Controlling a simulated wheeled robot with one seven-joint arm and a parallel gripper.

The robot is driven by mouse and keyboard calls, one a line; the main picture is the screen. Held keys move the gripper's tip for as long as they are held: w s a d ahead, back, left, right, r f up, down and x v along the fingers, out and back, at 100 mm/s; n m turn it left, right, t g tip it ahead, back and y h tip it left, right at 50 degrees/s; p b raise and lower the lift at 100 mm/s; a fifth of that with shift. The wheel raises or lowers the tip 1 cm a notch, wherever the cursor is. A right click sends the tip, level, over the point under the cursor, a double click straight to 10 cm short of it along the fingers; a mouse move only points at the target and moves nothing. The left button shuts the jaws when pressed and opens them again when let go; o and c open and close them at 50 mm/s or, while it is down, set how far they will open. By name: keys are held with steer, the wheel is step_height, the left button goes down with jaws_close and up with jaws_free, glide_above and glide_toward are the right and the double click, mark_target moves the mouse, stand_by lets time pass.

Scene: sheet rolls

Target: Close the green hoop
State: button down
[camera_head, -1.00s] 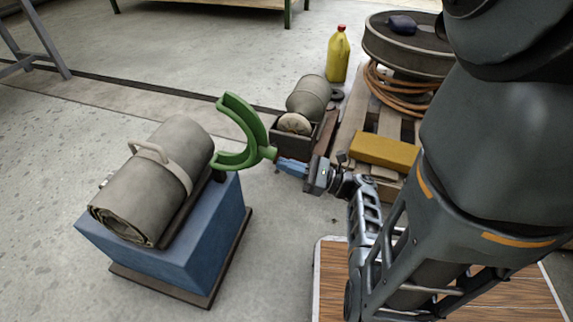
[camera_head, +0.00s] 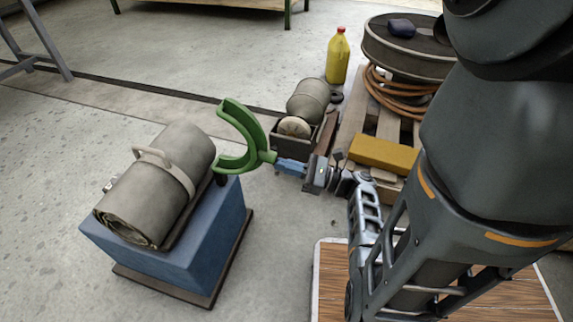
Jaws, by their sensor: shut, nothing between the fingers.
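The green hoop (camera_head: 249,126) is an open C-shaped band beside the right end of a rolled grey sheet (camera_head: 158,198) on a blue block (camera_head: 178,258). Its lower end is near the roll's right side, and its upper end stands free in the air, so it stands open. A short green stub on its right side faces my gripper (camera_head: 279,163). My gripper has blue fingers, which are shut and empty, with their tips at or very near that stub. I cannot tell if they touch. A pale band (camera_head: 166,165) with a handle lies over the roll.
Behind the hoop, a dark crate (camera_head: 297,140) holds another roll (camera_head: 308,100). A pallet (camera_head: 352,122) to the right carries an orange hose (camera_head: 391,90) and a yellow block (camera_head: 383,154). A yellow jug (camera_head: 337,60) stands behind. The floor left of the blue block is clear.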

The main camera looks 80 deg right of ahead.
steer(key=shift+r+p, duration=0.35)
